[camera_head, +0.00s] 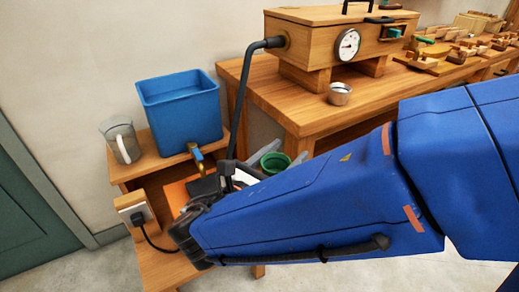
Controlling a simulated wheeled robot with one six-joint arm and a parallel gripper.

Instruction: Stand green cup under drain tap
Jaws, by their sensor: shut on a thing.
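The green cup (275,164) shows just behind my blue arm, its open rim facing up. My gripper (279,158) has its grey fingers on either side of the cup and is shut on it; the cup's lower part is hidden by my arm. A brass tap with a blue handle (197,156) sticks out low on the front of the blue tank (181,105), to the left of the cup. I cannot tell for sure that this is the drain tap. The space under it is partly hidden by my arm.
A clear jug (121,141) stands left of the tank on the low wooden stand (152,168). A dark hose (238,105) runs down from the wooden box with a gauge (318,46). A small metal cup (339,94) stands on the workbench (264,91). A socket with a plug (137,212) is at left.

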